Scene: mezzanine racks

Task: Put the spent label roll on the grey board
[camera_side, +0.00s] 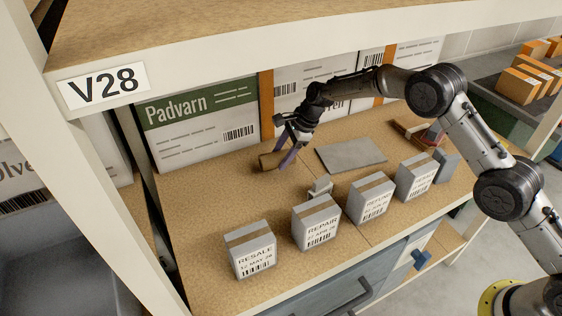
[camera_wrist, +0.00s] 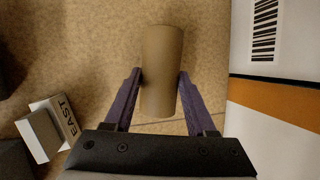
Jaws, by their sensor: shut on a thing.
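The spent label roll (camera_wrist: 161,65) is a plain brown cardboard tube. In the side view it lies low over the shelf surface (camera_side: 270,161), left of the grey board; whether it touches the shelf I cannot tell. My gripper (camera_wrist: 160,80) has its purple fingers on both sides of the roll, shut on it. In the side view my gripper (camera_side: 284,160) reaches down to the roll from the right. The grey board (camera_side: 351,154) is a flat grey sheet lying bare on the shelf.
Boxes labelled RESALE (camera_side: 250,249), REPAIR (camera_side: 316,222) and others stand along the front edge. A small grey block (camera_side: 320,187) sits behind them. A large Padvarn carton (camera_side: 200,120) stands at the back. The upper shelf (camera_side: 300,40) overhangs the work.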

